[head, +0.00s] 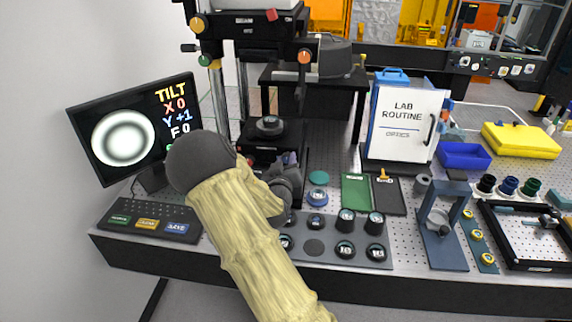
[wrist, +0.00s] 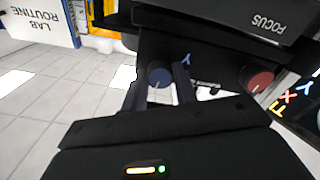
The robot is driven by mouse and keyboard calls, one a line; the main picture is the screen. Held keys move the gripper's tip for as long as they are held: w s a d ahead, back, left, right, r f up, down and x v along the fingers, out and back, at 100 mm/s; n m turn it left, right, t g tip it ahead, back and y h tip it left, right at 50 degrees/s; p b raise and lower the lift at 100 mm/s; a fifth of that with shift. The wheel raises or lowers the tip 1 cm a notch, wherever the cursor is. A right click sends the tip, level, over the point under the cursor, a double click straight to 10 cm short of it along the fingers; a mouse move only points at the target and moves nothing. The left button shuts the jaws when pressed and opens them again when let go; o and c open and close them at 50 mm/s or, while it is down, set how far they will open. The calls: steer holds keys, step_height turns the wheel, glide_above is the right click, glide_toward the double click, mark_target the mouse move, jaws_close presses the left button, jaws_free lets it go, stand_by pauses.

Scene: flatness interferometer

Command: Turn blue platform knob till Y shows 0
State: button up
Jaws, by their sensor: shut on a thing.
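The monitor (head: 132,128) at the left in the head view shows ring fringes and the text TILT, X 0, Y +1, F 0. The blue knob (wrist: 158,76) shows in the wrist view under the dark platform, beside a blue Y mark. My gripper (wrist: 160,88) has one finger on each side of the blue knob and is shut on it. In the head view my own arm hides the knob, and the fingertips are not clear there. A red knob (wrist: 257,80) is to the right of the blue knob in the wrist view.
A dark block marked FOCUS (wrist: 235,18) lies above the knobs in the wrist view. A keypad (head: 150,222) sits below the monitor. Several lens holders stand on the breadboard right of my arm, near a green tray (head: 355,192) and a LAB ROUTINE board (head: 405,125).

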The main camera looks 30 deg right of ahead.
steer(key=shift+n, duration=0.6)
steer(key=o, duration=1)
steer(key=shift+c, duration=0.2)
steer(key=shift+a, duration=0.1)
